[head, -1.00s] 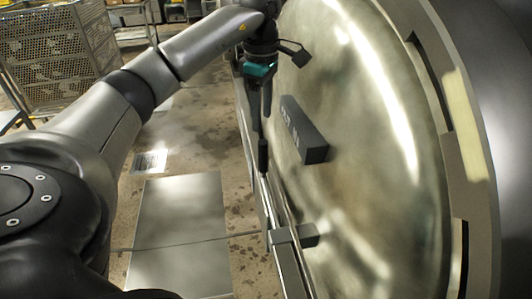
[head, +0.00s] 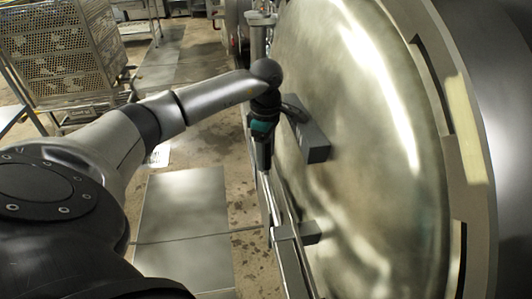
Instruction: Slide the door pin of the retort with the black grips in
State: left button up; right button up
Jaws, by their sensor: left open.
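The retort's large round metal door (head: 375,150) fills the right half of the head view. A dark grey block (head: 318,150) stands out from its face. A lower grey bracket (head: 298,233) sits at the door's left edge, by an upright metal rail (head: 288,265). My left gripper (head: 266,165) is open, pointing down beside the door's left edge, just left of the dark block. I cannot tell whether it touches anything. The door pin and black grips cannot be made out clearly; my gripper and wrist hide part of the edge. My right gripper is not in view.
A perforated metal basket on a wheeled frame (head: 62,50) stands at the upper left. A flat plate (head: 185,215) lies on the stained floor. The floor between basket and door is mostly clear. The retort's rim (head: 470,150) is at the right.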

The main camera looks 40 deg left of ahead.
pick_arm(q)
grip_shut()
dwell(0.3)
dwell(1.1)
